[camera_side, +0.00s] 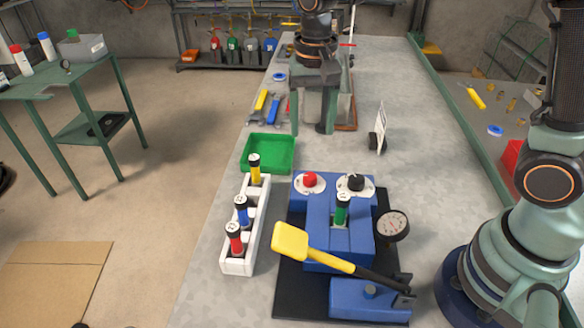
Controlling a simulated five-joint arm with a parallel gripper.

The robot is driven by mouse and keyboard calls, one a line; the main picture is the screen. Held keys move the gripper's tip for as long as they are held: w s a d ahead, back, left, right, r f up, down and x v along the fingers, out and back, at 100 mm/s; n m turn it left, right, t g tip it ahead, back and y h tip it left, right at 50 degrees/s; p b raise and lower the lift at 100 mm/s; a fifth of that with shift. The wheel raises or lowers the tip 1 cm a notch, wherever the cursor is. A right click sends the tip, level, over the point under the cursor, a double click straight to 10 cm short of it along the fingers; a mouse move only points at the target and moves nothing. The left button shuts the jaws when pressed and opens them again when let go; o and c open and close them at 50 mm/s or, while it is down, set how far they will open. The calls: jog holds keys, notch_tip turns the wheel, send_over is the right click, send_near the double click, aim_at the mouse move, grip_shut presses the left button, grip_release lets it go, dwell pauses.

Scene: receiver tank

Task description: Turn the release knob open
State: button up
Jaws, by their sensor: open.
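A blue press-like unit (316,210) stands on a black base plate on the bench. On its back top are two knobs on white dials: a red knob (309,181) at left and a black knob (356,182) at right. I cannot read their markings or tell which is the release knob. My gripper (310,130) is open and empty, pointing down behind the unit, apart from both knobs. A green-banded vial (342,209) stands in the unit. A round gauge (393,225) is at its right.
A yellow-handled lever (291,240) crosses the unit's front. A white rack (237,258) with several capped vials stands at left, a green tray (268,152) behind it. A small upright sign (380,130) stands right of my gripper. The bench's left front is clear.

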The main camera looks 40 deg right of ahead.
aim_at(309, 176)
notch_tip(309, 176, down, 13)
jog(key=shift+r, duration=0.15)
dwell(0.4)
grip_shut()
